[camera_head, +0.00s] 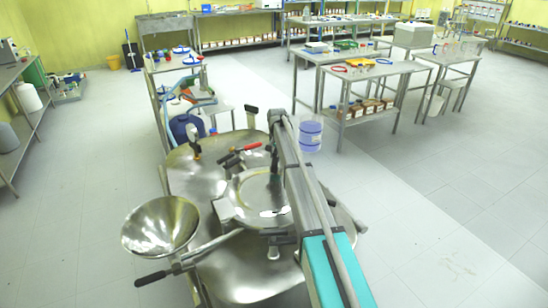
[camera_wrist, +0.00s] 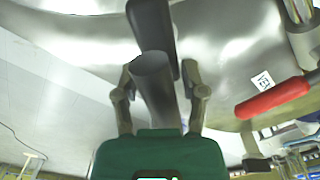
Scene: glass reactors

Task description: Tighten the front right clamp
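The reactor's round steel hatch (camera_head: 262,190) sits on its metal lid, with clamp hardware (camera_head: 273,246) at its near rim. My arm covers the hatch's right side, so I cannot make out the front right clamp in the head view. In the wrist view, my gripper (camera_wrist: 160,82) has its two fingers apart, one on each side of a dark grey cylindrical handle (camera_wrist: 155,85). A black flat-sided handle (camera_wrist: 152,22) shows just beyond it. I cannot tell whether the fingers press on the grey handle, or which clamp it belongs to.
A steel funnel (camera_head: 160,226) stands at the lid's left, with a black-ended lever (camera_head: 152,278) nearby. A red handle (camera_head: 246,148) lies behind the hatch; a red handle (camera_wrist: 273,97) also shows at right in the wrist view. Floor right of the reactor is clear.

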